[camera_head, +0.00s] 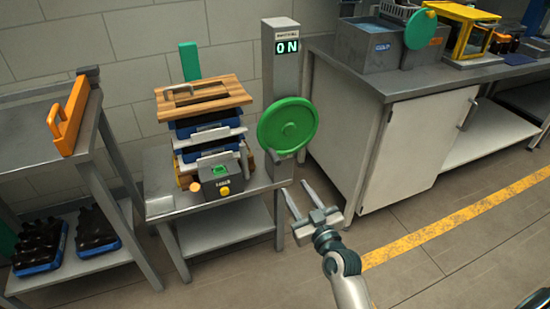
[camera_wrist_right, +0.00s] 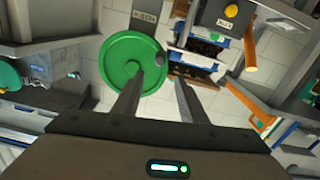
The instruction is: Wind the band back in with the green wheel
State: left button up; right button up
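The green wheel (camera_head: 288,125) is mounted on a grey post (camera_head: 284,72) whose display reads ON. A small dark knob (camera_head: 273,156) shows at the wheel's lower left edge. My right gripper (camera_head: 294,187) is open and empty, below the wheel and apart from it. In the right wrist view the wheel (camera_wrist_right: 122,64) lies ahead of the gripper (camera_wrist_right: 159,79), beyond the left finger, and the knob (camera_wrist_right: 160,60) appears between the finger lines. I cannot make out the band clearly. My left gripper is not in view.
Left of the wheel, blue crates (camera_head: 207,122) under a wooden board (camera_head: 205,95) stand on a metal table (camera_head: 160,206). A box with a yellow button (camera_head: 224,191) sits in front. A cabinet (camera_head: 415,145) stands right. Open floor lies around my right gripper.

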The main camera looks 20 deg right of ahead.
aim_at(275, 158)
jog(key=w, duration=1.6)
jog(key=shift+w+a, duration=0.25)
jog(key=shift+w, duration=0.1)
grip_shut()
